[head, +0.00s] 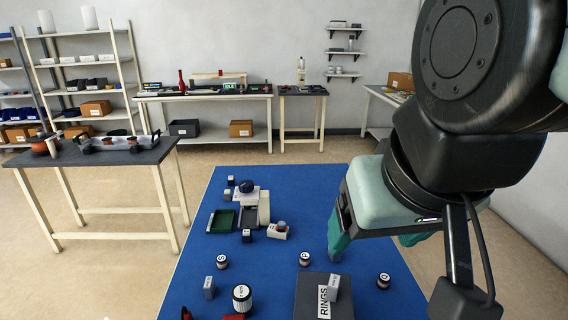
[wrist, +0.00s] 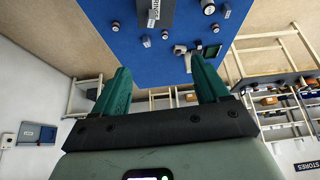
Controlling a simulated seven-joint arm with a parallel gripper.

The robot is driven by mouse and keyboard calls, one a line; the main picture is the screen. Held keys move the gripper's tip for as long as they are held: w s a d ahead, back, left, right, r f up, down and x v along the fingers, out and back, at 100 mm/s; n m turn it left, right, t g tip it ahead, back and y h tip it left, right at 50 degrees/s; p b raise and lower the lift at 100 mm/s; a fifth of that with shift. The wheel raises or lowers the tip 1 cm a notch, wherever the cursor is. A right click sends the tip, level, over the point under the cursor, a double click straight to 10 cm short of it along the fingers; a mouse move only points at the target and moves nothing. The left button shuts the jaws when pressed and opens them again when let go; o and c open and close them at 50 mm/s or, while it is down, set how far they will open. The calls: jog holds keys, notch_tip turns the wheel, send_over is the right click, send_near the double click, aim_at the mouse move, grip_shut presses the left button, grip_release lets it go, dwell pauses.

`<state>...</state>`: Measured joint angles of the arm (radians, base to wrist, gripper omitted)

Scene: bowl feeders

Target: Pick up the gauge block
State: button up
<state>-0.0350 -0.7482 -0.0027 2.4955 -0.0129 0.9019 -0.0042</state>
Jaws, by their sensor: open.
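One block (head: 209,288) stands on the blue mat at the near left. I cannot tell from the labels which is the gauge block. My gripper (head: 372,248) is above the right side of the blue mat, open and empty, apart from both blocks.
Several dark round pieces with white tops, such as one round piece (head: 305,259), stand on the blue mat (head: 265,265). A larger white-labelled cylinder (head: 242,298) is at the front. A green tray (head: 221,221) and a white device (head: 263,207) stand farther back.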

jog(key=m+g+y, duration=0.6)
jog(key=m+y, duration=0.3)
jog(key=m, duration=0.9)
send_over(208, 281)
jog(key=d, duration=0.6)
notch_tip(208, 281, down, 36)
jog(key=x, duration=0.4)
jog(key=shift+w+a+f, duration=0.15)
jog(key=shift+w+f, duration=0.05)
jog(key=shift+f, duration=0.05)
jog(key=shift+x, duration=3)
jog(key=shift+s, duration=0.1)
jog(key=shift+c, duration=0.4)
